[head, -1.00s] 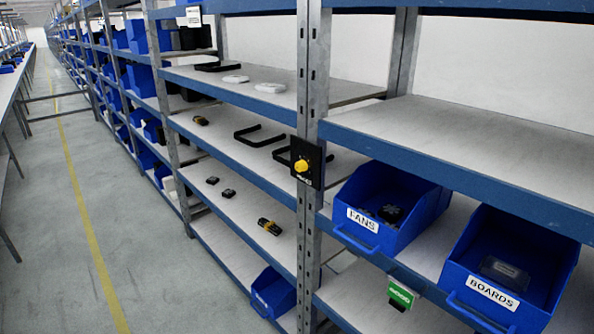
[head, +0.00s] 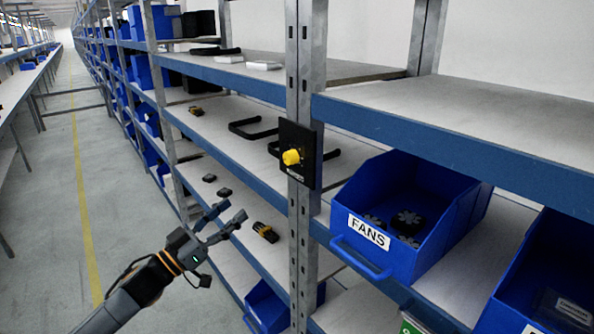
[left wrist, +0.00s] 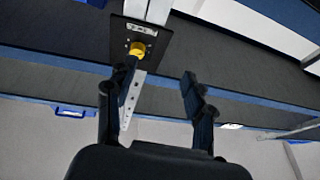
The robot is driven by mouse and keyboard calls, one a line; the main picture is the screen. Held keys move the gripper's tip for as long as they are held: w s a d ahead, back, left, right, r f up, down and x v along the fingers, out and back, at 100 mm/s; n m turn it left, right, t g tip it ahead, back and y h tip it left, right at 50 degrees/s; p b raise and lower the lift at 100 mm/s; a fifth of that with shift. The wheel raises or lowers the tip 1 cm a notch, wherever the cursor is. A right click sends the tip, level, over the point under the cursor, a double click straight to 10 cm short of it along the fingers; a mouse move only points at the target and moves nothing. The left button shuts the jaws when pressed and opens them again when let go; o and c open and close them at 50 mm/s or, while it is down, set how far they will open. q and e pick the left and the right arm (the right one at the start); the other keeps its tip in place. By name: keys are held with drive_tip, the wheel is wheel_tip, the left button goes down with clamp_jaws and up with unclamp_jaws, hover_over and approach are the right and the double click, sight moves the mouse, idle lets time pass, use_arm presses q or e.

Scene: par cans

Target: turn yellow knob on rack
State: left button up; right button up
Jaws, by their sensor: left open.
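The yellow knob (head: 291,157) sits on a black panel (head: 306,147) fixed to the metal rack post (head: 303,240). My left gripper (head: 225,220) is open and empty, below and to the left of the knob in the head view, apart from it. In the left wrist view the knob (left wrist: 137,49) shows at the top, beyond the left finger, and the panel (left wrist: 118,38) is around it. The open fingers of my left gripper (left wrist: 155,85) show there with nothing between them. My right gripper is not in view.
A blue bin labelled FANS (head: 380,262) stands on the shelf right of the post and juts forward. Shelves left of the post hold black handles (head: 253,128) and small dark devices (head: 265,232). The aisle floor (head: 45,220) at the left is clear.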

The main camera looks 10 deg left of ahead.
sight(286, 161)
use_arm(q)
drive_tip(key=w+d+r+p, duration=0.1)
drive_tip(key=w+d+r, duration=0.1)
drive_tip(key=d+r, duration=0.1)
drive_tip(key=w+d+r+m+h+p, duration=0.1)
drive_tip(key=w+d+r, duration=0.1)
drive_tip(key=w+d, duration=0.1)
drive_tip(key=w+d+r+h+p, duration=0.1)
drive_tip(key=w+d+r, duration=0.2)
drive_tip(key=shift+d+r+m+g, duration=0.1)
drive_tip(key=shift+r+m+g, duration=0.2)
drive_tip(key=shift+r, duration=0.05)
drive_tip(key=shift+w+d+r, duration=0.15)
drive_tip(key=shift+w+d, duration=0.2)
drive_tip(key=shift+w, duration=0.15)
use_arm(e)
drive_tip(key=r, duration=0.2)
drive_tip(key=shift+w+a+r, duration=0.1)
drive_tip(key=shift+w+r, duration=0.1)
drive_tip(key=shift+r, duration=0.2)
use_arm(q)
clamp_jaws()
